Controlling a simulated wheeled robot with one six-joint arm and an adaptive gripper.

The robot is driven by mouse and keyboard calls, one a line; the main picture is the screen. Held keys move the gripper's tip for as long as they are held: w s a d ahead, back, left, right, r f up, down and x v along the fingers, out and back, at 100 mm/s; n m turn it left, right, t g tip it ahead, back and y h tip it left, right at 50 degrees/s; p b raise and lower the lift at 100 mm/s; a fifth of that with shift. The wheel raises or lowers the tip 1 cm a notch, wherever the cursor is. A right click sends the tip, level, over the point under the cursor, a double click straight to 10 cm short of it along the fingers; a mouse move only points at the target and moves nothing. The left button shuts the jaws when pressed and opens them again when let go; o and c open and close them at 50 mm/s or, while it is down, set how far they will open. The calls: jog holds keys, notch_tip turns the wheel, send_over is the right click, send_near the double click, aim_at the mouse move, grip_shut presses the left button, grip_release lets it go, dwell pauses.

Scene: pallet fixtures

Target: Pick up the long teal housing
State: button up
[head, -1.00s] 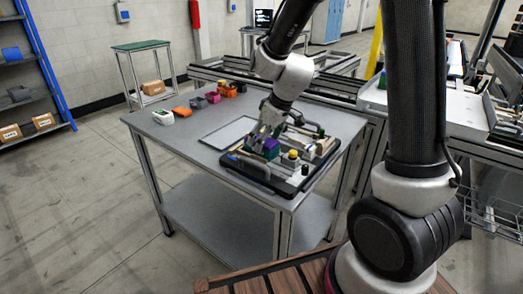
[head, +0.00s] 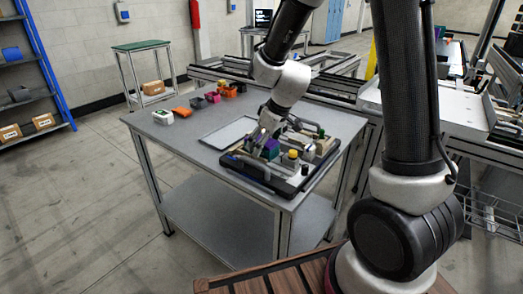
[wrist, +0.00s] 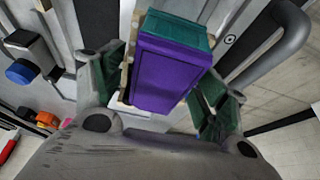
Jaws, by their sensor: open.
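A teal block (wrist: 190,33) with a purple part (wrist: 165,75) on its near face sits in a fixture on the black pallet (head: 258,178). In the head view the teal block (head: 271,154) shows only in part, beside my gripper (head: 263,146). In the wrist view my gripper (wrist: 158,82) is open, with one green-padded finger left of the purple part and one right of it. The fingers straddle the block, and a gap shows on the left; contact on the right is unclear. The block's lower part is hidden.
A pale flat plate (head: 229,130) lies behind. Several coloured pieces, including an orange one (head: 181,112), line the table's far left.

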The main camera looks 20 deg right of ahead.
jog(key=c, duration=1.2)
jog(key=shift+o, duration=0.2)
